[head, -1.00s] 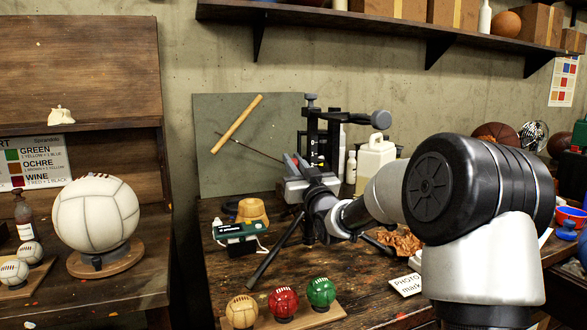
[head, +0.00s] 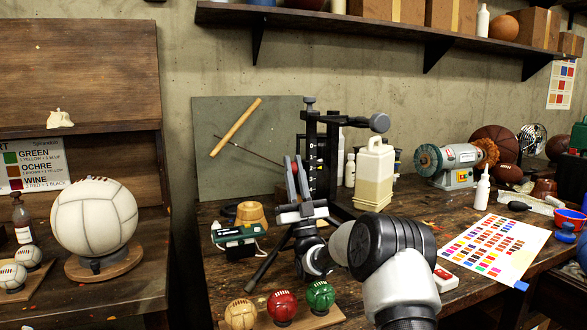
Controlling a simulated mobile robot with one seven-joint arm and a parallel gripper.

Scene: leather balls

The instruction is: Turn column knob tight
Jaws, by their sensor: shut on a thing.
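The black column stand (head: 331,160) rises from the back of the workbench, with pale scale marks on its upright. My gripper (head: 295,170) is beside the left side of the upright, its two flat fingers pointing up. It is shut on a small part with a reddish patch, apparently the column knob (head: 294,168). The fingers hide most of that part, so its turn cannot be read. A grey round end (head: 380,122) sits on the stand's top arm, and a dark cap (head: 309,101) tops the column.
A plastic jug (head: 374,178) stands close right of the column. A green-and-white device (head: 236,236) and small balls on a board (head: 325,319) lie left and in front. A bench grinder (head: 459,164) and colour chart (head: 494,249) are to the right.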

